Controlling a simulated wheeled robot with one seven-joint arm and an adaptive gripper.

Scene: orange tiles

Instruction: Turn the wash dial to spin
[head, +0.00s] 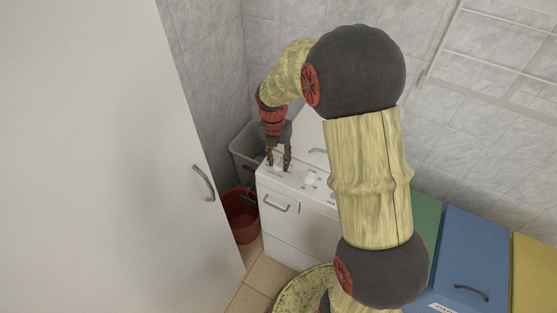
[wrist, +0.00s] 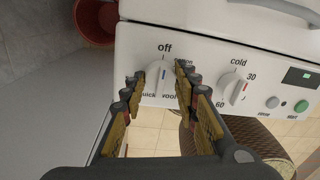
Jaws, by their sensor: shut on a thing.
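The wash dial (wrist: 157,80) is a white knob with a blue mark on the washing machine's white panel (wrist: 205,50). Its blue mark stands nearly upright, under the label "off". "Quick" and "wool" show below it. A label at its upper right is partly covered by a finger, and I cannot read "spin" anywhere. My gripper (wrist: 158,84) has its fingers on either side of the dial, shut on it. In the head view my gripper (head: 279,160) points down at the left end of the machine's top (head: 290,181).
A temperature dial (wrist: 234,93) with a red mark sits close to the right finger. Beyond it are a display (wrist: 300,77), a grey button (wrist: 272,102) and a green button (wrist: 301,107). A red bucket (head: 240,213) and a grey bin (head: 245,150) stand left of the machine.

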